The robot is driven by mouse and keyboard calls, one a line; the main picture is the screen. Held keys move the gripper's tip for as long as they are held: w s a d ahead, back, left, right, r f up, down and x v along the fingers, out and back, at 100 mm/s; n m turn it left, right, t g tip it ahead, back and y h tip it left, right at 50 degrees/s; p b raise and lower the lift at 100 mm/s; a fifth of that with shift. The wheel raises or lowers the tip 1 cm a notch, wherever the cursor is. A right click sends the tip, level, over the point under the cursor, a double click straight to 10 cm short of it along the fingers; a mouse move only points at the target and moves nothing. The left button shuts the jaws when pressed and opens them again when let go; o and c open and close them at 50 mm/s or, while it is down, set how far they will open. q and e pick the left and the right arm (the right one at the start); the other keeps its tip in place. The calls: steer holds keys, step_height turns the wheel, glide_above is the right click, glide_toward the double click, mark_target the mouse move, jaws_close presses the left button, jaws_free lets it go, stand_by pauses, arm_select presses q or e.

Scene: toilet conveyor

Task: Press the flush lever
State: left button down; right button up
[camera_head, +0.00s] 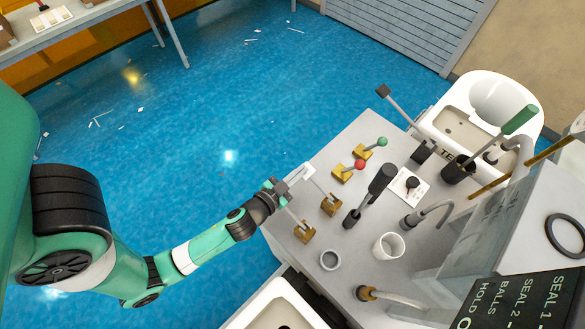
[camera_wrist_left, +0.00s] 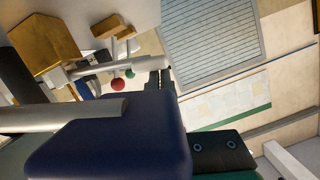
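Several levers stand on the grey console (camera_head: 352,140); no readable label tells which is the flush lever. Two metal levers with brass bases, the farther base (camera_head: 331,205) and the nearer base (camera_head: 304,232), rise toward my left gripper (camera_head: 285,188). A pale lever handle (camera_head: 300,173) is right beside the fingers; whether they touch or grip it is unclear. In the left wrist view, a brass block (camera_wrist_left: 45,45) and a metal rod (camera_wrist_left: 120,65) show close by, and the dark gripper body hides much. My right gripper is not in view.
A red-knobbed lever (camera_head: 360,164), a green-knobbed lever (camera_head: 382,142) and a black-handled lever (camera_head: 381,180) stand farther along the console. A white toilet (camera_head: 525,88) is beyond. The blue floor is open at left.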

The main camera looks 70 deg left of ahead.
arm_select(q)
step_height(320, 180, up, 5)
steer(key=d+p, duration=0.1)
steer(key=p, duration=0.3)
steer(key=b+v, duration=0.1)
steer(key=v, duration=0.1)
steer(key=b+v, duration=0.1)
steer(key=v, duration=0.2)
steer(key=f+b+v, duration=0.1)
steer(key=b+v, duration=0.1)
steer(key=v, duration=0.1)
steer(key=shift+s+d, duration=0.15)
steer(key=shift+d, duration=0.15)
steer(key=shift+s+d+r, duration=0.15)
steer(key=shift+s+r, duration=0.1)
steer(key=shift+s, duration=0.25)
